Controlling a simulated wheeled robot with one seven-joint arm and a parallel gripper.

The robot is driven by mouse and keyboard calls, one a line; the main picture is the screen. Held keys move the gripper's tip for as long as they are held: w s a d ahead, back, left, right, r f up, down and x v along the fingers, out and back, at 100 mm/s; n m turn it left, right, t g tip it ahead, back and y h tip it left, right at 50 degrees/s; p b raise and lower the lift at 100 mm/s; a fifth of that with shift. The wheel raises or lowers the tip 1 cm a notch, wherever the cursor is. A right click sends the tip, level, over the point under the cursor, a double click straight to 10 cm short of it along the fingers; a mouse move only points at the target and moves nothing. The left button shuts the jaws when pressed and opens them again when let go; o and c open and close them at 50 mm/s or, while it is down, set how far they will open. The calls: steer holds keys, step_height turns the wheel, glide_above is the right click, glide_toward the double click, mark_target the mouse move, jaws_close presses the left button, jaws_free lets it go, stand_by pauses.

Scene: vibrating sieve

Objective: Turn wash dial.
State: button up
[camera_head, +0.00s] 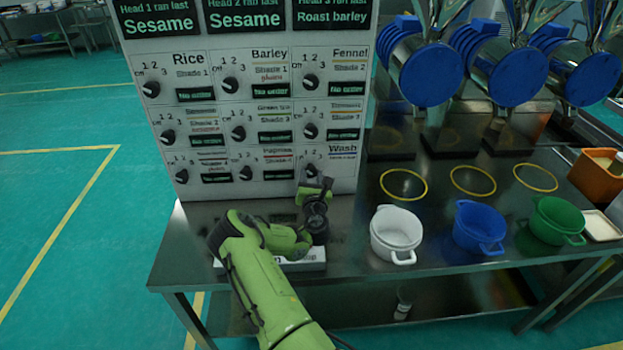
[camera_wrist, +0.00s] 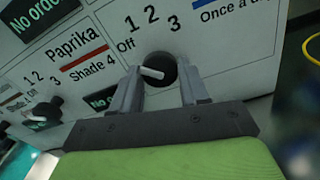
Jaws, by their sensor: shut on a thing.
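The wash dial (camera_head: 311,171) is a dark round knob at the bottom right of the white control panel, under the Wash label (camera_head: 343,149). In the wrist view the dial (camera_wrist: 160,66) shows a pale pointer that points left, on the side of the Off mark. My gripper (camera_head: 316,185) is at the dial, and its grey fingers in the wrist view (camera_wrist: 158,82) are shut on it, one on each side. The gripper partly hides the dial in the head view.
The Paprika dial (camera_wrist: 42,113) is close on the left of my gripper. Below is a metal table (camera_head: 345,262) with a white pot (camera_head: 396,234), a blue pot (camera_head: 479,227) and a green pot (camera_head: 557,220) to the right. A low labelled block (camera_head: 312,256) lies under my arm.

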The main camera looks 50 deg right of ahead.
steer(key=m+b, duration=0.1)
steer(key=m, duration=0.4)
stand_by(0.6)
steer(key=o, duration=1.1)
steer(key=shift+c, duration=0.2)
